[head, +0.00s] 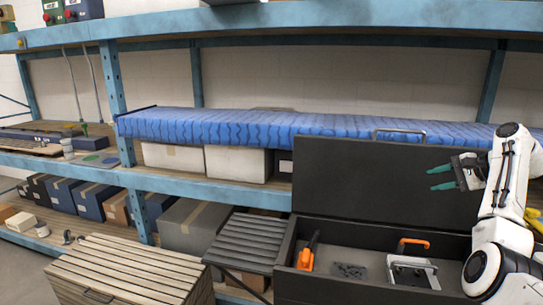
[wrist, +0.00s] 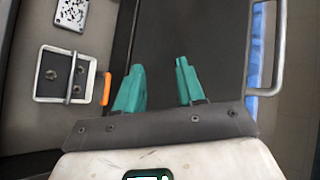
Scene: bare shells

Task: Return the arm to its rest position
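My gripper (head: 440,178) is raised at the right of the head view, in front of the dark upright lid of a chest. Its two green fingers are spread apart with nothing between them; the wrist view shows the same gap at my gripper (wrist: 158,80). My white arm (head: 508,190) is bent, coming up from the lower right and reaching leftward at the wrist.
The open black chest (head: 285,255) holds an orange-handled tool (head: 308,252) and a metal frame with an orange handle (head: 412,268). Its lid (head: 385,185) stands up behind my gripper. A slatted wooden crate (head: 130,268) stands left. Blue shelving (head: 115,85) rises behind.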

